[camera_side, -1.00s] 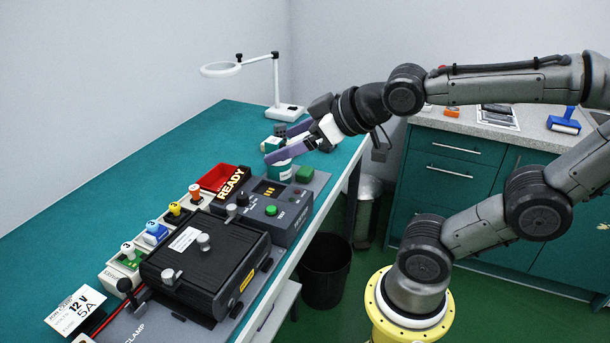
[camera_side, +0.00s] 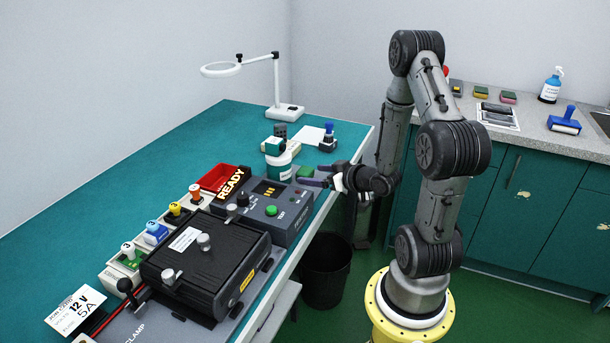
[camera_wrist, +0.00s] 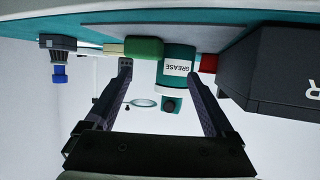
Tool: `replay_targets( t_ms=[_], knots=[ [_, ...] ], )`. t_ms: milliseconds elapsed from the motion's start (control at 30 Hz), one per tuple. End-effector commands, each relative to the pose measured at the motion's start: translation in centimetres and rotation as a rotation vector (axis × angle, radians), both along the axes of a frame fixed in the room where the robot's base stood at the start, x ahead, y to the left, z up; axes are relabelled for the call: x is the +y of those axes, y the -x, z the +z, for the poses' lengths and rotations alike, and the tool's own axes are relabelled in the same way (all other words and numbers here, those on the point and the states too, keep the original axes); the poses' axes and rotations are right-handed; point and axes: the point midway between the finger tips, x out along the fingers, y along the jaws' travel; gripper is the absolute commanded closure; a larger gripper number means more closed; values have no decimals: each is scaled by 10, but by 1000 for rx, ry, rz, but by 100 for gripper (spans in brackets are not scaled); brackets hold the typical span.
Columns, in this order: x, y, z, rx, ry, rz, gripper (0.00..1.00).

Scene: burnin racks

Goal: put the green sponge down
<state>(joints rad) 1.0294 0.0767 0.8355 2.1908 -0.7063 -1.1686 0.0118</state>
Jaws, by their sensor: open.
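A green block that looks like the green sponge (camera_side: 305,171) lies flat at the far end of the grey mat, next to the white and green grease tub (camera_side: 279,167). In the wrist view the green sponge (camera_wrist: 145,49) is beside the grease tub (camera_wrist: 177,66). My gripper (camera_side: 318,175) is open and empty, held low at the bench's right edge, its fingers pointing toward the sponge and tub. In the wrist view my gripper (camera_wrist: 160,76) has its fingers apart with the tub showing between the tips. I cannot tell whether a finger touches the sponge.
The test box (camera_side: 275,208) and black clamp unit (camera_side: 205,260) stand nearer on the bench. A magnifier lamp (camera_side: 285,110) and a blue-handled stamp (camera_side: 328,138) stand behind. Other sponges (camera_side: 508,97) lie on the back counter. A black bin (camera_side: 326,272) stands below.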

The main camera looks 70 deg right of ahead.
Motion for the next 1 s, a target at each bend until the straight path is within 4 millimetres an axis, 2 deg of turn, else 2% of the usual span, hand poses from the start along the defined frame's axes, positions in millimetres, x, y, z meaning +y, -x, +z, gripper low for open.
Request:
replay_targets(
  t_ms=[67,167,367,700,1000],
  knots=[
    [-10,13,-9,13,-22,-42,12],
    [-17,15,-11,15,-23,-62,12],
    [-23,2,-17,14,-21,-62,12],
    [-40,-40,-35,14,-20,-62,12],
    [-43,-46,-38,15,-21,-64,12]
  ],
)
